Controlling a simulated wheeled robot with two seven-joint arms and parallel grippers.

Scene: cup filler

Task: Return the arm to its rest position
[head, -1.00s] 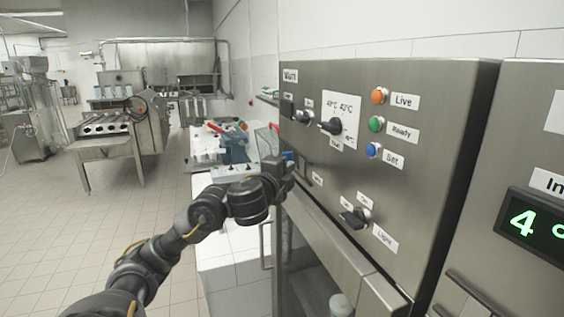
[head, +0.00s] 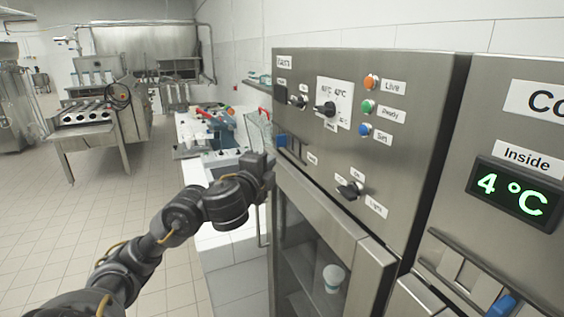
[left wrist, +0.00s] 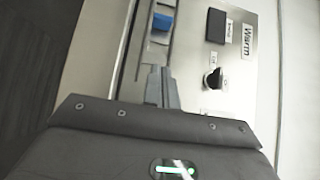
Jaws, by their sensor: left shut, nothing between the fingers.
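My left arm comes in from the lower left of the head view. Its gripper (head: 268,168) is beside the left edge of the steel cabinet's control panel (head: 320,145), below a blue part (head: 282,141). In the left wrist view the closed fingers (left wrist: 164,82) point up along the panel, with nothing between them. The blue part (left wrist: 162,22) is beyond the fingertips, apart from them in that view. My right gripper is not in view.
A unit reading 4 °C (head: 513,194) is at right. Open tiled floor lies at left.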

